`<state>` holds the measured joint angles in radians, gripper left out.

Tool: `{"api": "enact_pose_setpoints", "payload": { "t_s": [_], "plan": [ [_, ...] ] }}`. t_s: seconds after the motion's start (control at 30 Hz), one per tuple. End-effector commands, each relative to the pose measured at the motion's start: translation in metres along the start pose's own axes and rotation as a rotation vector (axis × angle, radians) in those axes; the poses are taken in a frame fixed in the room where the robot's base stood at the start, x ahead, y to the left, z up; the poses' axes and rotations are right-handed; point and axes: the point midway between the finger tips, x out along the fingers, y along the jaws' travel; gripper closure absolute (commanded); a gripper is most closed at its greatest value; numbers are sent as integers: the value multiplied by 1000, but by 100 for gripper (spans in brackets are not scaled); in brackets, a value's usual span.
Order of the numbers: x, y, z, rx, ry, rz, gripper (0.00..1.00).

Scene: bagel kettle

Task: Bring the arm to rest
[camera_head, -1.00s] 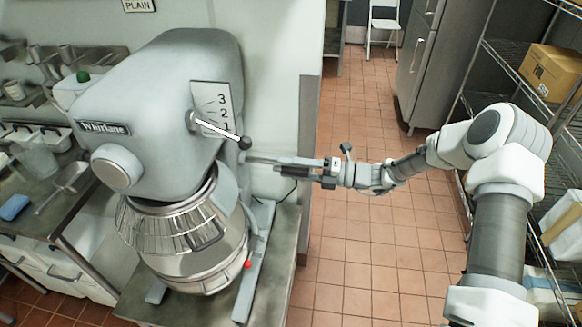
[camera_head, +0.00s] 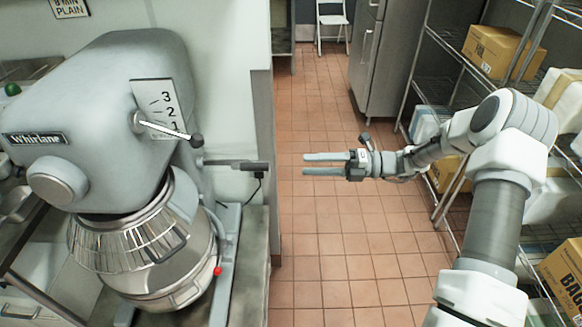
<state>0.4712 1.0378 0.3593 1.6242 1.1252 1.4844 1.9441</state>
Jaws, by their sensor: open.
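My gripper (camera_head: 310,164) is at the middle of the picture, over the tiled floor, with its two long fingers pointing left. The fingers are apart and nothing is between them. A lever with a dark grip (camera_head: 250,167) sticks out to the right from the side of the grey mixer (camera_head: 100,110). My fingertips are a short way right of that grip and look clear of it. My arm reaches in from the lower right and is bent at the elbow.
The mixer stands on a metal table (camera_head: 252,270) at the left, with a ball-ended speed lever (camera_head: 196,140) near the numbers. Wire shelves (camera_head: 440,92) with boxes (camera_head: 497,48) are close behind my arm at the right. The tiled floor (camera_head: 340,235) between is clear.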

Motion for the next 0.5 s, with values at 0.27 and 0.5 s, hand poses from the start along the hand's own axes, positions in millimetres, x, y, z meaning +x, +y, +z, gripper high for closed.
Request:
{"api": "enact_pose_setpoints", "payload": {
  "t_s": [0.27, 0.5],
  "plan": [
    [-17, 1, 0, 0, 0, 0, 42],
    [-17, 1, 0, 0, 0, 0, 42]
  ]
}}
